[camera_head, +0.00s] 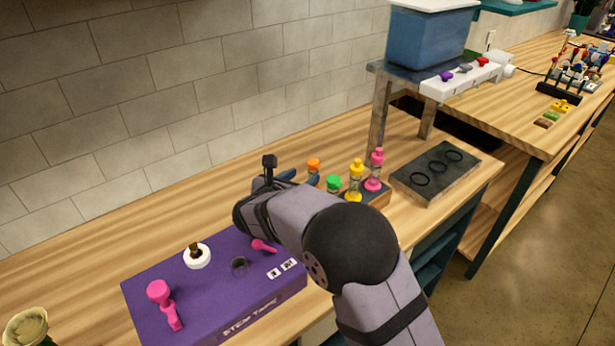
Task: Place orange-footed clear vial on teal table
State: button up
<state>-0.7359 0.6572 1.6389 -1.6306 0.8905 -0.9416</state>
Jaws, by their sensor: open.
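An orange-topped vial (313,166) stands at the left of a row of bottles, just beyond my gripper. Its lower part is hidden, so I cannot tell whether its foot is orange. My gripper (298,178) is open, with its blue fingers close to this vial; my arm hides much of it, and I cannot tell whether they touch. Green (333,184), yellow (356,180) and pink (375,170) bottles stand to the right on a dark wood-edged rack (375,200). A teal surface (515,6) shows at the top right; I cannot tell whether it is the teal table.
A purple box (150,290) with pink tools and a white-based piece (197,257) lies at the left front. A dark pad with rings (410,180) lies right of the bottles. A stand (380,115) carries a blue tank (428,38). Bare wood shows near the wall.

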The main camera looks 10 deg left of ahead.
jog(key=shift+v, duration=1.35)
jog(key=shift+r, duration=0.1)
jog(key=s+d+r+m+g+h+b, duration=0.25)
jog(key=s+r+m, duration=0.5)
jog(key=m, duration=0.85)
jog(key=s+d+f+m+g+y+p, duration=0.1)
jog(key=s+d+f+m+g, duration=0.25)
jog(key=d, duration=0.45)
jog(key=s+d+f+m+g+y+p, duration=0.1)
jog(key=s+d+f+m+g+p, duration=0.25)
jog(key=d, duration=0.55)
jog(key=s+d+f+m+g+y, duration=0.2)
jog(key=s+f+m, duration=0.3)
jog(key=s, duration=0.3)
jog(key=s+d+f+m+g+y, duration=0.1)
jog(key=s+d+f+m, duration=0.3)
jog(key=s, duration=0.5)
jog(key=shift+s+f+m+g+y, duration=0.25)
jog(key=shift+f+m+g+y, duration=0.1)
jog(key=shift+f+m+y, duration=0.15)
